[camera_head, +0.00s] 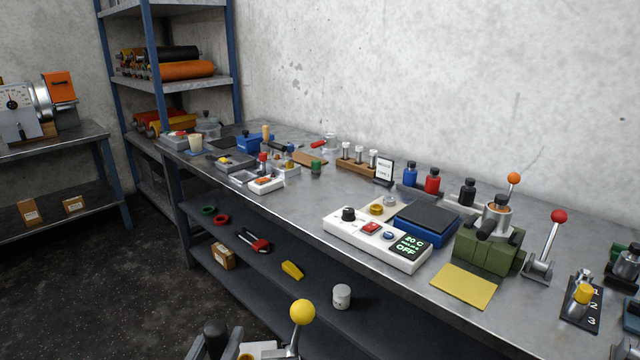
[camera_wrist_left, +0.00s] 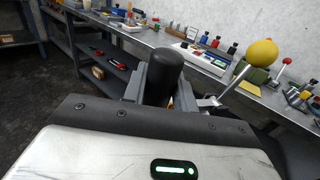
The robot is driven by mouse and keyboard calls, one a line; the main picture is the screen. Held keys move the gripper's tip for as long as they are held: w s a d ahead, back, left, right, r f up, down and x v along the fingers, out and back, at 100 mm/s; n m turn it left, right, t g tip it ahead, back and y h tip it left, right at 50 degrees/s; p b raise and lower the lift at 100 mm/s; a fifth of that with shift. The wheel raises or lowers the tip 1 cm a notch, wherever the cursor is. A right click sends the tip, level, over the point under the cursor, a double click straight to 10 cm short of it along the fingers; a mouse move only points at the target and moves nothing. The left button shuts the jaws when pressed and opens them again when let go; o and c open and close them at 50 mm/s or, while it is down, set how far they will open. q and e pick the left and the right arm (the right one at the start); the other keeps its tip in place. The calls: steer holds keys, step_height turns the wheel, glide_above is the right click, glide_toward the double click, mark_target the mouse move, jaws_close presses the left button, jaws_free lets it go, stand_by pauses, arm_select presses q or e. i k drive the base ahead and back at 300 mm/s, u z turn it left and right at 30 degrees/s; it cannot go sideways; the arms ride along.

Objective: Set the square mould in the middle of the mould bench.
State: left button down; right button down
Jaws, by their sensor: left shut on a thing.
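My left gripper (camera_head: 214,346) is at the bottom edge of the head view, in front of the long metal bench (camera_head: 290,210). It is shut on an upright black handle, which stands between its grey jaws in the left wrist view (camera_wrist_left: 163,78). Close to the right of the handle is a metal lever with a yellow ball (camera_head: 302,312); it also shows in the left wrist view (camera_wrist_left: 262,52). A pale body with an amber spot lies between handle and lever, mostly cut off. I cannot tell whether this is the square mould. My right gripper is out of view.
The bench carries a white control box (camera_head: 375,240), a blue block with a dark top (camera_head: 427,222), a green press (camera_head: 488,245), a yellow plate (camera_head: 464,286) and red-ball lever (camera_head: 558,217).

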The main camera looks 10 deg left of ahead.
mark_target(304, 206)
steer(key=z, duration=0.2)
steer(key=i, duration=1.1)
steer(key=z, duration=0.25)
